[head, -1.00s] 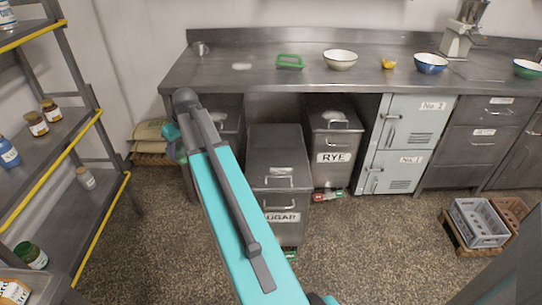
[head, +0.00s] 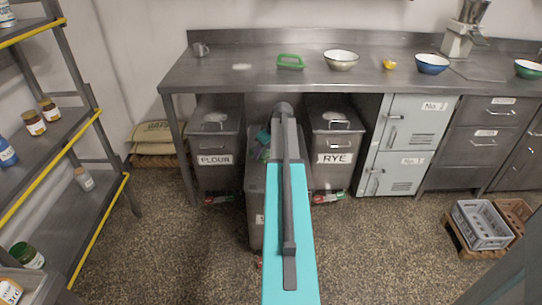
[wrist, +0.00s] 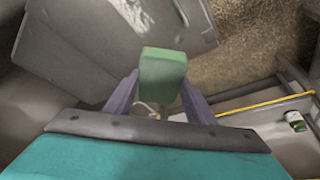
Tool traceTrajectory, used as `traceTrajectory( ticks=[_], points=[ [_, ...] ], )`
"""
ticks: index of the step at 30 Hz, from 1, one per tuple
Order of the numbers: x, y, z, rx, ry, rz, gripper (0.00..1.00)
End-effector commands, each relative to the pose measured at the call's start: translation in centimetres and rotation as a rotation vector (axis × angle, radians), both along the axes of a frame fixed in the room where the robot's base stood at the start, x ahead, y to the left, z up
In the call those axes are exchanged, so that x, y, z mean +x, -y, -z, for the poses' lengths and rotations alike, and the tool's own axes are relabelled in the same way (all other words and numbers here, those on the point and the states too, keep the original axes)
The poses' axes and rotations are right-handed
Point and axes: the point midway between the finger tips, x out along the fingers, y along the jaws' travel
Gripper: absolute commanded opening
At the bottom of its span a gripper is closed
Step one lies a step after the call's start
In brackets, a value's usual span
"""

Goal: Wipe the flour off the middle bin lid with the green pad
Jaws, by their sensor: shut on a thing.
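The green pad (wrist: 163,75) is held upright between the two purple fingers of my gripper (wrist: 160,92) in the wrist view. In the head view my gripper (head: 263,143) is mostly hidden behind my arm, over the back part of the middle bin. That grey metal bin (head: 254,205) stands forward between the flour bin (head: 216,146) and the rye bin (head: 334,143). A grey metal surface (wrist: 95,45) lies beyond the pad; contact cannot be told.
The steel counter (head: 220,75) overhangs the bins and carries a green tray (head: 290,62) and bowls. A shelf rack (head: 95,195) with jars stands at left. Grey lockers (head: 405,135) stand right of the bins. A crate (head: 480,225) sits on the floor at right.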

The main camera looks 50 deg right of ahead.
Motion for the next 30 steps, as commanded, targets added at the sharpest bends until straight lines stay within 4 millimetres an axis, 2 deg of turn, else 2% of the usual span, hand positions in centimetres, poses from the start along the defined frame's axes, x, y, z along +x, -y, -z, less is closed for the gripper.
traceTrajectory(
  ticks=[1, 3, 7, 20, 30],
  points=[
    [-0.7, 1.1, 0.6, 0.002, 0.0, 0.007, 0.28],
    [-1.6, 2.0, 1.1, 0.001, 0.0, 0.009, 0.28],
    [-2.4, 2.9, 1.6, 0.0, 0.0, 0.011, 0.28],
    [-2.6, 3.0, 1.8, 0.0, 0.0, 0.012, 0.28],
    [-2.9, 3.3, 4.4, 0.001, -0.001, 0.016, 0.28]
  ],
)
